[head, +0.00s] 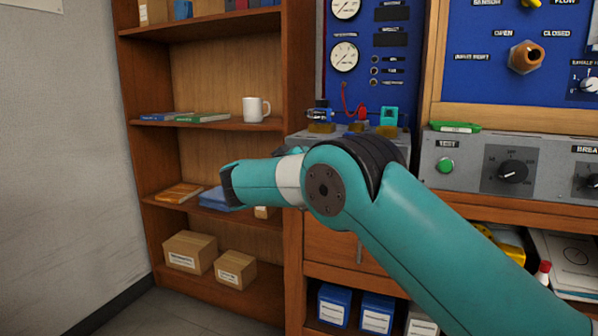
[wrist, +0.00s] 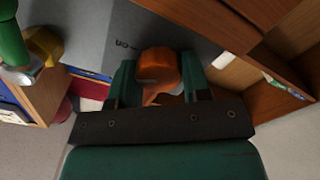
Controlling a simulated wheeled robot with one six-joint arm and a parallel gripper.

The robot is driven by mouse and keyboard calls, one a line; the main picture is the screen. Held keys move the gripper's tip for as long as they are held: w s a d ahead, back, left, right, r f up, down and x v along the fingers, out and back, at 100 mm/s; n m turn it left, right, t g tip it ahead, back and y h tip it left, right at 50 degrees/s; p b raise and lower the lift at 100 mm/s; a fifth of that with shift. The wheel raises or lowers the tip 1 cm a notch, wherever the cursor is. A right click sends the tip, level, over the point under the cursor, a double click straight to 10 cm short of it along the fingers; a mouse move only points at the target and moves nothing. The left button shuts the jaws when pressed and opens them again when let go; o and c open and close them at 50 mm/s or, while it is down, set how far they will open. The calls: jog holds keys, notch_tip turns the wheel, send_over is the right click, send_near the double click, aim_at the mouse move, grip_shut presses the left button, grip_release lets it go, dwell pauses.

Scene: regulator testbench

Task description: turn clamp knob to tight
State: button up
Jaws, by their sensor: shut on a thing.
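The clamp knob (wrist: 158,62) is an orange, rounded knob in the upper middle of the wrist view, against a grey surface. My gripper (wrist: 158,72) has one dark green finger on each side of it and is shut on it. The lower part of the knob is partly shaded between the fingers. A short dark marking on the grey surface is just left of the knob, but only part of it can be read. In the head view my teal arm hides the knob and the gripper fingers.
A grey bench box (head: 450,160) with a green button and black dials stands right of my arm. Small fittings (head: 360,115) stand behind the arm. A wooden shelf (head: 215,125) with a white mug (head: 256,109) is at left. An orange valve knob (head: 525,57) is on the blue panel.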

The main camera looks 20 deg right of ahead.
jog(key=m+b, duration=0.2)
jog(key=m, duration=0.1)
jog(key=shift+f+b, duration=0.35)
jog(key=shift+r+m+b, duration=0.15)
jog(key=shift+m+b, duration=0.55)
jog(key=shift+m, duration=0.2)
jog(key=shift+r, duration=0.1)
jog(key=o, duration=0.9)
jog(key=shift+r+m, duration=0.1)
jog(key=shift+m, duration=0.2)
jog(key=shift+s, duration=0.1)
jog(key=b+v, duration=0.2)
jog(key=v, duration=1.5)
jog(key=shift+s+a, duration=0.1)
